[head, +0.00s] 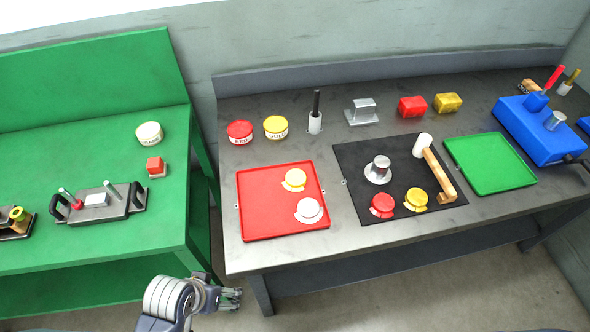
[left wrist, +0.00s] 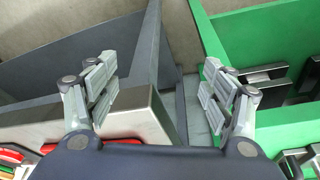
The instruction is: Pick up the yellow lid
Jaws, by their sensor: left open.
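A yellow lid (head: 295,178) lies on the red tray (head: 250,222), above a silver lid (head: 309,210). Another yellow round piece (head: 417,196) lies on the black mat (head: 355,155) beside a red one (head: 382,205). A yellow-topped tin (head: 276,126) marked GOLD stands behind the red tray, next to a red-topped one (head: 240,131). My left gripper (head: 232,299) is low in front of the grey table's near left corner, well away from the lids. It is open and empty, with fingers wide apart in the left wrist view (left wrist: 160,90). My right gripper is out of view.
A wooden-handled hammer (head: 440,175) and a silver stamp (head: 378,169) rest on the black mat. A green tray (head: 490,162) and a blue machine (head: 535,130) are to the right. A green table (head: 110,235) stands left, across a narrow gap.

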